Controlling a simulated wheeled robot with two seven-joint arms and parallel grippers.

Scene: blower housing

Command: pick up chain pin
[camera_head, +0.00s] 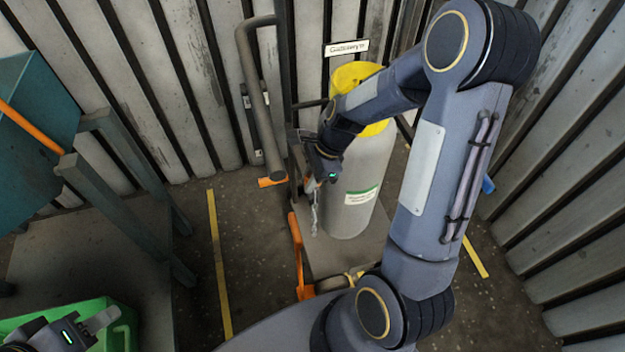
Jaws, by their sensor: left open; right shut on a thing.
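A grey gas cylinder (362,185) with a yellow top stands upright on a cart. My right gripper (312,183) is at the left side of the cylinder, in front of the cart's frame. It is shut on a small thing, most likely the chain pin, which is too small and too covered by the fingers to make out. A short metal chain (315,215) hangs down just below the fingers. My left gripper (98,325) is open at the bottom left, over a green bin, and partly cut off by the picture's edge.
The cart has a grey upright handle (258,100) and an orange part (299,255) low in front. A green bin (70,312) and a teal metal stand (125,150) are on the left. Corrugated walls close off the back and right. Yellow lines (218,265) mark the floor.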

